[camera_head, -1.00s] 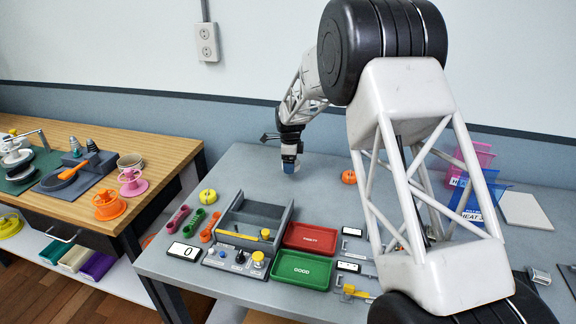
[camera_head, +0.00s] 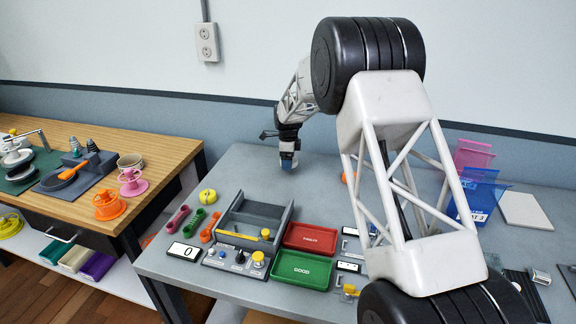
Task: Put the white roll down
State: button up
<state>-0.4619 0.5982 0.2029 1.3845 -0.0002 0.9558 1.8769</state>
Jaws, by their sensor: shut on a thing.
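My gripper (camera_head: 288,166) is low over the back middle of the grey table (camera_head: 240,160), pointing down. It is shut, with a small thing between its fingers. I take this to be the white roll; it is mostly hidden by the blue-looking fingertips and too small to make out. I cannot tell whether it touches the tabletop. A yellow roll (camera_head: 207,196) lies on the table to the front left of my gripper. An orange roll (camera_head: 344,178) lies to the right, mostly hidden by my arm.
A grey bin station (camera_head: 262,215), a red tray (camera_head: 310,237) and a green tray (camera_head: 302,269) stand in front. Blue and pink stands (camera_head: 476,195) and a white slab (camera_head: 525,210) are at the right. The tabletop around my gripper is clear.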

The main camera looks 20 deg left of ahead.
jog(key=shift+f, duration=1.3)
jog(key=shift+f, duration=0.1)
jog(key=o, duration=0.8)
notch_tip(320, 180, up, 12)
jog(key=shift+r, duration=0.1)
dwell(0.3)
